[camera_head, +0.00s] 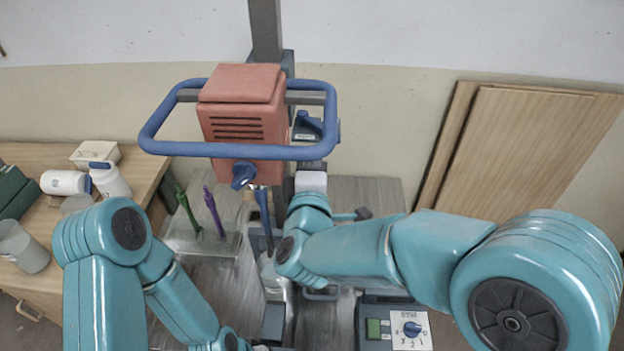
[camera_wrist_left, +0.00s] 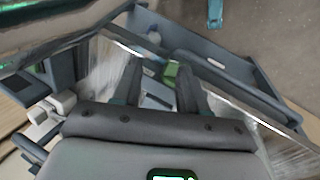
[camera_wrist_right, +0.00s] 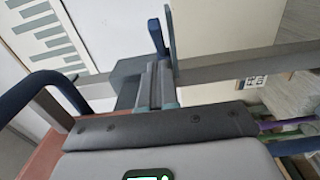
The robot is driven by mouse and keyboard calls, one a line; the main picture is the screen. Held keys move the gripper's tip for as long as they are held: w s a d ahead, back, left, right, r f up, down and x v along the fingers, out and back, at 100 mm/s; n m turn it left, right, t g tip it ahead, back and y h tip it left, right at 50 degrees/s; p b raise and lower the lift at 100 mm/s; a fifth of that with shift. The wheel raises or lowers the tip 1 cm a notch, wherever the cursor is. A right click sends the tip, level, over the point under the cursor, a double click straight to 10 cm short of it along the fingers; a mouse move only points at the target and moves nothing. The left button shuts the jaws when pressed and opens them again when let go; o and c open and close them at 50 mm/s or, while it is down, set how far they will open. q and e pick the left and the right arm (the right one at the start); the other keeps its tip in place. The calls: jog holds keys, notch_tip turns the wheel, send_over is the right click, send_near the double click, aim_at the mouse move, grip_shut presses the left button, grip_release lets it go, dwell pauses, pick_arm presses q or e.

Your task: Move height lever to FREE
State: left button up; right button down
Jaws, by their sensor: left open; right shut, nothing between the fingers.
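The height lever (camera_head: 309,122) is a dark blue handle on a grey housing on the column, behind the orange mixer head (camera_head: 240,125). A small white label sits below it, too small to read. In the right wrist view a dark blue upright piece, apparently the lever (camera_wrist_right: 156,38), stands just beyond my right fingertips. My right gripper (camera_wrist_right: 160,85) is shut and empty; I cannot tell whether it touches the lever. In the head view its fingers are hidden. My left gripper (camera_wrist_left: 158,82) is open and low, above a grey surface, with a green block beyond its fingers.
A blue guard ring (camera_head: 225,150) surrounds the mixer head, and its bar passes close to my right gripper. A control box with a dial (camera_head: 411,329) stands at lower right. A wooden bench (camera_head: 60,215) with jars is at left. Wooden boards (camera_head: 520,145) lean on the wall.

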pick_arm(q)
jog(key=shift+f, duration=0.4)
pick_arm(e)
jog(key=w+d, duration=0.2)
jog(key=shift+w+d, duration=0.25)
jog(key=shift+d, duration=0.1)
pick_arm(q)
jog(key=shift+s, duration=0.1)
pick_arm(e)
jog(key=shift+s+d, duration=0.1)
jog(key=shift+s, duration=0.05)
pick_arm(q)
jog(key=shift+b, duration=0.3)
pick_arm(e)
jog(key=shift+d, duration=0.1)
